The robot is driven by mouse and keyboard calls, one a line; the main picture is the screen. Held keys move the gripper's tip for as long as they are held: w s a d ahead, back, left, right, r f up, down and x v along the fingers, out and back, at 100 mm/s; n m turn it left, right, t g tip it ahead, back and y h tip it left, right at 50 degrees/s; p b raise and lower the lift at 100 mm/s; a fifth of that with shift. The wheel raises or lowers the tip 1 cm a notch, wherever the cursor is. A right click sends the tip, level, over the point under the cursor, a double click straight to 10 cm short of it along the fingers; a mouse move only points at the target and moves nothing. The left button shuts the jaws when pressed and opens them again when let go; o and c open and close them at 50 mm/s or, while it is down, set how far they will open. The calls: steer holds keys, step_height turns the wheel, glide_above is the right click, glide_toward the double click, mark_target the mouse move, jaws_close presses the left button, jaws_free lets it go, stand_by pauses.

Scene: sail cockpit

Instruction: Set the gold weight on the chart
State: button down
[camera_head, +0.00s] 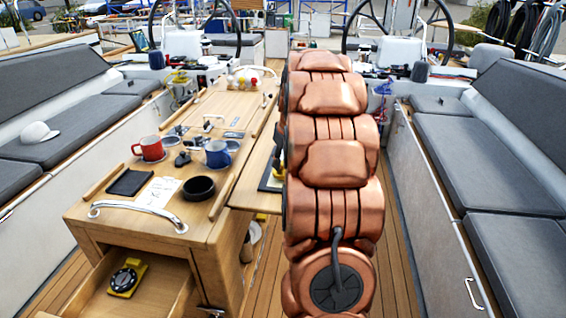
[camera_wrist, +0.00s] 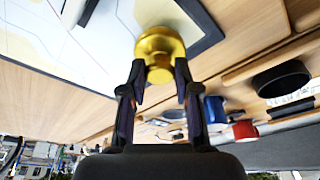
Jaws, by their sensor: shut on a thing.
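The gold weight (camera_wrist: 158,45) is a round, shiny knob-like piece in the wrist view. My gripper (camera_wrist: 160,72) is shut on it, with one dark finger on each side. The chart (camera_wrist: 60,35) is a pale sheet with fine lines and a dark border, lying on the wooden table leaf. In the wrist view the weight overlaps the chart's dark border; I cannot tell its height above it. In the head view only a sliver of the chart (camera_head: 268,178) shows beside my copper arm, which hides the gripper and the weight.
The table (camera_head: 150,215) holds a red mug (camera_head: 150,148), a blue mug (camera_head: 217,153), a black bowl (camera_head: 198,188), a paper (camera_head: 158,192) and a teapot (camera_head: 246,77). An open drawer (camera_head: 110,300) contains a black-and-yellow device (camera_head: 126,278). Grey benches flank both sides.

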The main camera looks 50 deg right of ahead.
steer(key=shift+f, duration=0.75)
steer(key=shift+f, duration=0.1)
steer(key=c, duration=0.8)
jaws_free()
steer(key=shift+c, duration=0.2)
steer(key=b+v, duration=0.2)
steer(key=v, duration=1)
